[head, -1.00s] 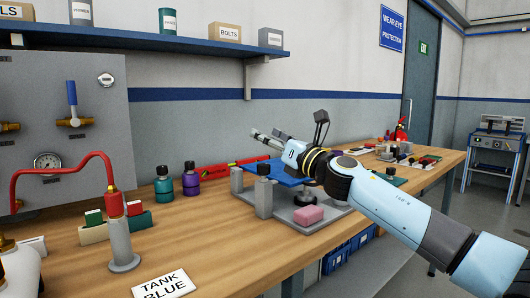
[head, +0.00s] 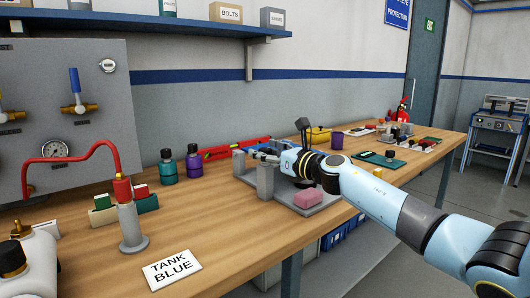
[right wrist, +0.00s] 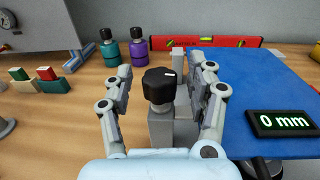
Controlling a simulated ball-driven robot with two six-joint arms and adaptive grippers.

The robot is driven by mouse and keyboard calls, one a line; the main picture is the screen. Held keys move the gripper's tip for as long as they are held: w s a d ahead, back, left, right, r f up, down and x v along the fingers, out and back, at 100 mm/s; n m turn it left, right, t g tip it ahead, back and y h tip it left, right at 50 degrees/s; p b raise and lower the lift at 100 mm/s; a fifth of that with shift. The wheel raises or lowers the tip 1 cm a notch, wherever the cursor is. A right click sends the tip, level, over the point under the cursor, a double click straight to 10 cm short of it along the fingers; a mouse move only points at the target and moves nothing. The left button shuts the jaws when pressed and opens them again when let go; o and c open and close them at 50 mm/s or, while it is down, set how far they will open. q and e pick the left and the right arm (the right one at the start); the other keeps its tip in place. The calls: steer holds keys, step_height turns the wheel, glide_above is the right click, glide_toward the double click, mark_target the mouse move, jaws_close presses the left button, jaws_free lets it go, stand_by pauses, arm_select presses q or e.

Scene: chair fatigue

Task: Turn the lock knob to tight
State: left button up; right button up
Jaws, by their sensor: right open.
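The lock knob (right wrist: 159,86) is a black, ridged knob on top of a grey post. A short white mark shows near the top of its face in the right wrist view. My right gripper (right wrist: 160,64) is open, with one finger on each side of the knob and a visible gap to each. In the head view the gripper (head: 262,154) lies over the top of the grey post (head: 265,181), and the knob is hidden there. My left gripper is not in view.
A blue plate (right wrist: 262,90) with a "0 mm" display (right wrist: 283,123) lies right of the knob. A pink block (head: 308,198) sits on the grey base. Teal (head: 168,168) and purple (head: 194,163) bottles and a red level (right wrist: 205,42) stand behind.

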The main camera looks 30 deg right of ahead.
steer(key=shift+w, duration=0.3)
jaws_close()
steer(key=shift+m+h+p, duration=0.3)
steer(key=shift+h+p, duration=0.2)
steer(key=shift+p, duration=0.25)
stand_by(0.4)
